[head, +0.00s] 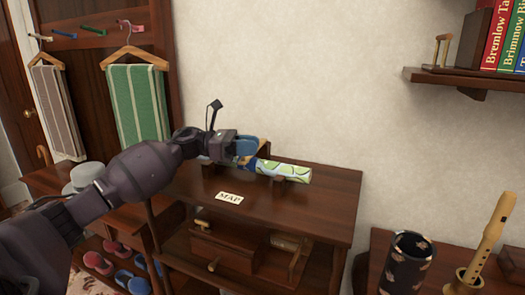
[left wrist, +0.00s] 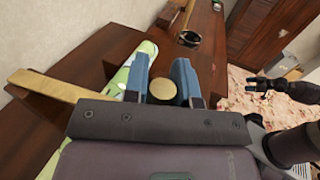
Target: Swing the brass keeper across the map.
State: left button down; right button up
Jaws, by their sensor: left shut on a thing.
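The map is a rolled sheet with a green and white pattern (head: 284,171), lying on top of the dark wooden cabinet (head: 325,205). It shows beside my fingers in the left wrist view (left wrist: 147,48). My left gripper (head: 248,149) is at the roll's left end. In the left wrist view, its blue fingers (left wrist: 162,88) are shut on a round brass knob of the keeper (left wrist: 162,92). A flat brass-coloured strip (left wrist: 42,85) sticks out to the left there; my gripper hides whether it joins the knob. What looks like my right gripper (left wrist: 250,88) is small at the right.
A "MAP" label (head: 229,197) lies on the cabinet top in front of the roll. A dark patterned cup (head: 408,264) and a recorder (head: 490,240) stand at the lower right. Towels (head: 138,103) hang at the left. The cabinet top's right part is clear.

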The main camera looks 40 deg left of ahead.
pick_arm(q)
jog(key=shift+s+a+f, duration=0.15)
jog(key=shift+s+a, duration=0.1)
jog(key=shift+a, duration=0.4)
pick_arm(e)
jog(key=shift+w+a, duration=0.1)
jog(key=shift+w, duration=0.25)
jog(key=shift+s+f, duration=0.15)
pick_arm(q)
jog(key=c, duration=1.3)
grip_release()
jog(key=shift+c, duration=0.2)
jog(key=o, duration=0.4)
jog(key=shift+s+a, duration=0.1)
jog(key=shift+s, duration=0.1)
jog(key=shift+w, duration=0.1)
pick_arm(e)
jog(key=shift+s+f, duration=0.15)
jog(key=shift+s, duration=0.25)
